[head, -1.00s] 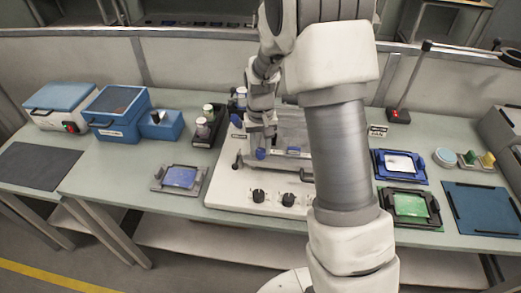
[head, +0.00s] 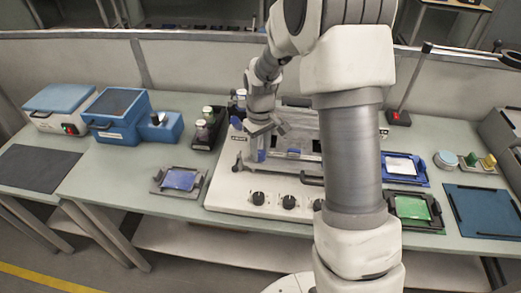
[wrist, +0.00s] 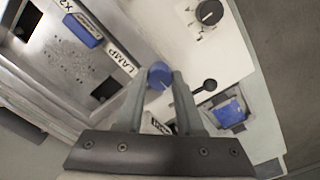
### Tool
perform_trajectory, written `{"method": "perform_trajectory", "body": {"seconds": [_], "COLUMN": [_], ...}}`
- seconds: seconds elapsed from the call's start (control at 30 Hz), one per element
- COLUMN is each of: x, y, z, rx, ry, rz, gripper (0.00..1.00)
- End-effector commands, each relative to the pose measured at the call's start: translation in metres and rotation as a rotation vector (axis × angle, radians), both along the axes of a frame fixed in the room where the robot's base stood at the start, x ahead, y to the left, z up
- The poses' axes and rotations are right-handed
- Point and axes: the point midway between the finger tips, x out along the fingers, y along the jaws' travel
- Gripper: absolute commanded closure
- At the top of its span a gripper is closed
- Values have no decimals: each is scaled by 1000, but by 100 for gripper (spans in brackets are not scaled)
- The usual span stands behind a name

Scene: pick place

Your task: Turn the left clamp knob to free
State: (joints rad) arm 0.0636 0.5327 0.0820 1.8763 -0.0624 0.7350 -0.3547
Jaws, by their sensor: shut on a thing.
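The left clamp knob (wrist: 160,75) is blue and sits at the corner of the machine's metal plate, beside a label partly reading "LAMP". My gripper (wrist: 160,84) has its two fingers on either side of the knob and is shut on it. In the head view my gripper (head: 259,146) is at the left side of the white machine, with blue showing at the fingers. The fingers partly cover the knob.
Black dials (head: 258,198) line the white machine's front panel. A dark frame with a blue pad (head: 180,179) lies to its left, and a bottle rack (head: 205,128) stands behind. A blue frame (head: 405,167) and a green one (head: 412,208) lie to the right.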

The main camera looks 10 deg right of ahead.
Motion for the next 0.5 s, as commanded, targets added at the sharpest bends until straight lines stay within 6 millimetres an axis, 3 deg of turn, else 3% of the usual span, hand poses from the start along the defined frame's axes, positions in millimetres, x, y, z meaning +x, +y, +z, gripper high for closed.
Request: {"method": "perform_trajectory", "body": {"seconds": [0.3,0.33,0.5], "x": [0,0,0], "y": [0,0,0], "z": [0,0,0], "rx": [0,0,0], "ry": [1,1,0], "rz": [1,1,0], "gripper": [100,62,34]}}
